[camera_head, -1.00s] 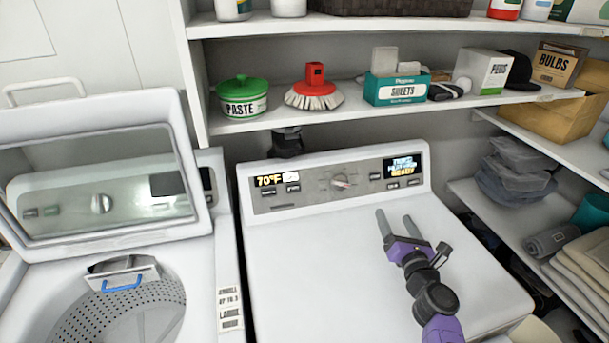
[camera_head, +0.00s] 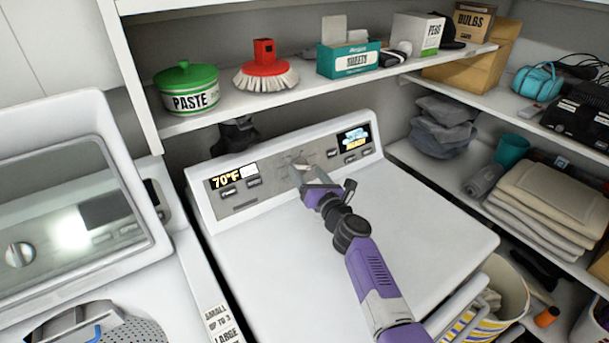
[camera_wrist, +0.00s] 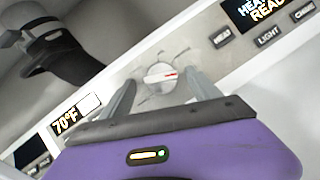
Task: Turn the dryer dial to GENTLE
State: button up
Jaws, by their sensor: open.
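The dryer's control panel (camera_head: 245,183) runs along the back of the white dryer top (camera_head: 300,260). The printed labels around the dial are too small to read. My gripper (camera_wrist: 163,90) is open, with one finger on either side of the dial in that view; I cannot tell whether they touch it. In the head view my gripper (camera_head: 303,172) reaches the middle of the panel and hides most of the dial.
A lit 70°F display (camera_head: 227,181) is left of the dial and another display (camera_head: 354,138) is right. A shelf (camera_head: 300,92) above holds a green-lidded paste pot (camera_head: 188,90), a red brush (camera_head: 265,68) and boxes. An open washer lid (camera_head: 65,200) stands left.

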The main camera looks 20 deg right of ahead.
jog(key=shift+w+b, duration=0.3)
jog(key=shift+w, duration=0.55)
jog(key=c, duration=1.4)
jog(key=shift+o, duration=0.2)
jog(key=shift+f+n, duration=0.1)
jog(key=shift+n, duration=0.2)
